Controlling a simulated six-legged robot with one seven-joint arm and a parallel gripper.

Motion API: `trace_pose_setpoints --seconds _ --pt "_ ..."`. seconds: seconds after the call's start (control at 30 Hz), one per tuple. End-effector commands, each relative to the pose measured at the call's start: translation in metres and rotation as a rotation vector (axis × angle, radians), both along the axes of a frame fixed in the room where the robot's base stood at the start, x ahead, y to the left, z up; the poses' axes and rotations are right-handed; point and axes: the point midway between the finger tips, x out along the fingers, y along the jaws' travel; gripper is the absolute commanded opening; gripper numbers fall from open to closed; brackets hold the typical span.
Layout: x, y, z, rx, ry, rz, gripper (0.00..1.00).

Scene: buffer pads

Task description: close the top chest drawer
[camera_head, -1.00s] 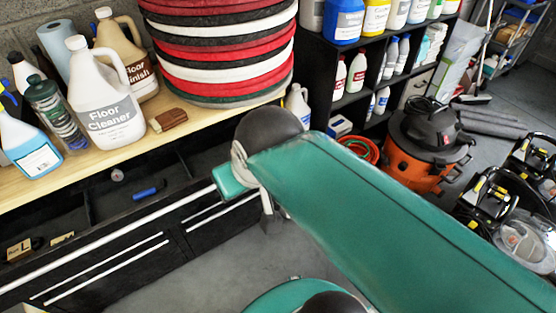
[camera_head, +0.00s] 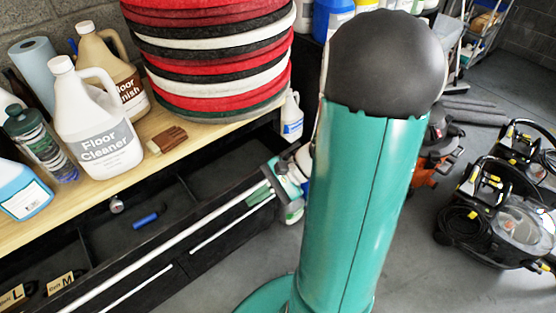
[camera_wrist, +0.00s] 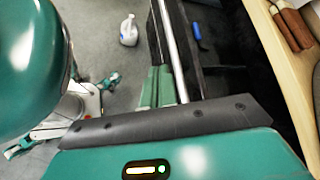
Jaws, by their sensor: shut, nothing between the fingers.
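The top chest drawer (camera_head: 165,247) is black with a long pale handle strip along its front. It stands pulled out below the wooden bench top, and its inside shows in the head view. In the wrist view its silver strip (camera_wrist: 172,50) runs up the picture. My gripper (camera_head: 258,196) is at the right end of the drawer front, on the outer side. In the wrist view its green fingers (camera_wrist: 155,88) are together and empty, close beside the strip; I cannot tell whether they touch it. My arm hides what lies right of the drawer.
In the drawer lie a blue-handled tool (camera_head: 148,218) and labelled pieces (camera_head: 60,283). A floor cleaner jug (camera_head: 98,125) and stacked pads (camera_head: 210,45) stand on the bench top. Floor machines (camera_head: 510,205) stand at right. Grey floor is open in front of the drawer.

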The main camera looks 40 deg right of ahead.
Motion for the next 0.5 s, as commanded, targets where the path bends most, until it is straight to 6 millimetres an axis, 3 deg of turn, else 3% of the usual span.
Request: trace_pose_setpoints --seconds 0.27,0.5 --pt "-0.005 -0.080 -0.052 0.408 -0.007 -0.519 0.00" --pt "-0.033 -0.154 -0.105 0.702 -0.083 -0.983 0.00"
